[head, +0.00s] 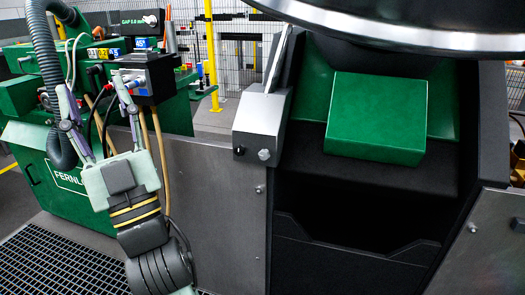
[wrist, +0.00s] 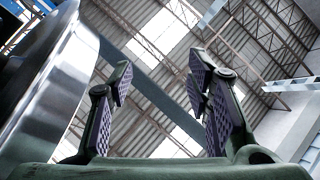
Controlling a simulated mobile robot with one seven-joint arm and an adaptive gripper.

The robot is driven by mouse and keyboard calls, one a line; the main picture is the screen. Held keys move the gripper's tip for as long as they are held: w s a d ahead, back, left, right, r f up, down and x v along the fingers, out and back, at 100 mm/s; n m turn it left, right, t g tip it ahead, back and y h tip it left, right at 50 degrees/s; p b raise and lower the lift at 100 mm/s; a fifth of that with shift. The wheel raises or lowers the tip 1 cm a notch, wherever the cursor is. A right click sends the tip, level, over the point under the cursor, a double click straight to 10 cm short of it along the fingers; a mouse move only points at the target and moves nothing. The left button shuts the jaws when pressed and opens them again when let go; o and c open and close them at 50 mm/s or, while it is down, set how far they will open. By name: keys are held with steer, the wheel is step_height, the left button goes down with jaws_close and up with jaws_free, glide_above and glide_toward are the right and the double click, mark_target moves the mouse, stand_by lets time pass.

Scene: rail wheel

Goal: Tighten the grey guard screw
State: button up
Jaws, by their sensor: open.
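The grey guard (head: 262,113) is a metal block on the left side of the machine in the head view. On its lower front are a light grey screw (head: 264,155) and, to its left, a dark screw (head: 239,151). My gripper (head: 95,85) is to the left of the guard, well apart from both screws, with its fingers pointing up. It is open, and nothing shows between the fingers. In the wrist view the two padded fingers (wrist: 162,70) stand apart against the roof, and neither screw shows there.
A large shiny wheel (head: 400,35) hangs over the machine and shows at left in the wrist view (wrist: 50,95). A green block (head: 377,118) sits below it. A green cabinet (head: 60,175) with cables and a gauge box (head: 145,78) stands close behind my gripper. A grey panel (head: 215,205) lies below the guard.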

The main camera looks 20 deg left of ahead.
steer(key=w+f+m+t+h+p, duration=0.1)
steer(key=w+f+m+t+h, duration=0.4)
steer(key=w+h, duration=0.35)
steer(key=m+g+h+p, duration=0.1)
steer(key=m+h+p, duration=0.2)
steer(key=m+h, duration=0.8)
glide_toward(263, 156)
steer(key=w+a+n+h+p, duration=0.1)
steer(key=w, duration=0.2)
steer(key=w+n+h+p, duration=0.1)
steer(key=w, duration=0.2)
steer(key=w+a+r+n+h, duration=0.1)
steer(key=w+n+h, duration=0.1)
steer(key=shift+w+a+p, duration=0.3)
steer(key=shift+w+p, duration=0.1)
jaws_close()
